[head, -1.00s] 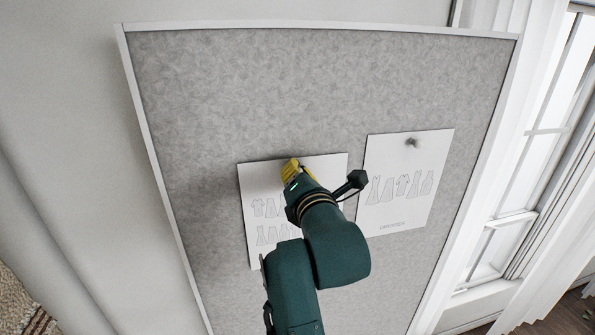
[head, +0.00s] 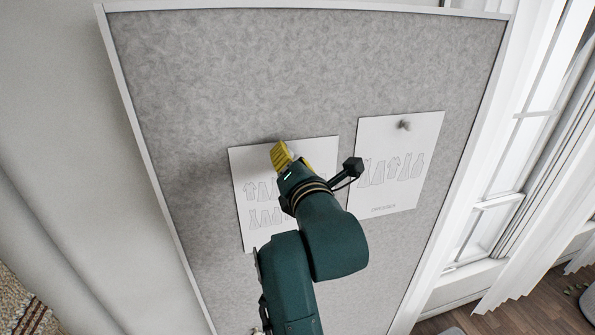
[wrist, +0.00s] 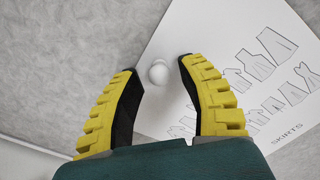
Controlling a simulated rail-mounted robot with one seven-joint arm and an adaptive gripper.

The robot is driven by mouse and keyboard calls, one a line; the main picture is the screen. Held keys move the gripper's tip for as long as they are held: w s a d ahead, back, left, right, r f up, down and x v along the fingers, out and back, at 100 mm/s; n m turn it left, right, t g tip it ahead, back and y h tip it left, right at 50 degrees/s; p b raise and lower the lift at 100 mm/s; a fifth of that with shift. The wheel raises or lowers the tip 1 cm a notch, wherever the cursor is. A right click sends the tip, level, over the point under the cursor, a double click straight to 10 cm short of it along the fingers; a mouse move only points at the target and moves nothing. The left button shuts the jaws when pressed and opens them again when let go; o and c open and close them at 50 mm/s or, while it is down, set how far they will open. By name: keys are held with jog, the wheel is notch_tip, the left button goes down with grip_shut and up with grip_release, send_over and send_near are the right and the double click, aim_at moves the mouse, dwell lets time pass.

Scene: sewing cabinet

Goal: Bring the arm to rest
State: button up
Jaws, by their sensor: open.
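My gripper (head: 292,155) is in front of the left paper sheet (head: 243,200) on the grey pinboard (head: 300,70). In the wrist view, its yellow, black-padded fingers (wrist: 158,68) are spread apart. A white round-headed pin (wrist: 159,74) shows between the fingertips, near a corner of the sheet (wrist: 215,50), which is printed with garment outlines and the word SKIRTS. The pin does not appear gripped; a gap shows on both sides. In the head view my gripper hides that pin and part of the sheet.
A second sheet (head: 398,180) with dress outlines hangs to the right under a grey pin (head: 405,125). The board's white frame (head: 160,190) runs around it. A window (head: 490,215) with white curtains (head: 540,240) is at the right. The board's upper area is bare.

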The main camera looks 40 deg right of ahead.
jog(key=v, duration=1)
jog(key=w+a+r+m+t+y+p, duration=0.1)
jog(key=a+t+y, duration=0.15)
jog(key=a, duration=0.65)
jog(key=w+a+m+t+y, duration=0.1)
jog(key=w+a+y, duration=0.15)
jog(key=a, duration=0.65)
jog(key=s+a+r+m+t+y, duration=0.3)
jog(key=s+a+r+m, duration=0.2)
jog(key=m, duration=1.4)
jog(key=s, duration=0.3)
jog(key=shift+r+y, duration=0.2)
jog(key=shift+y, duration=0.1)
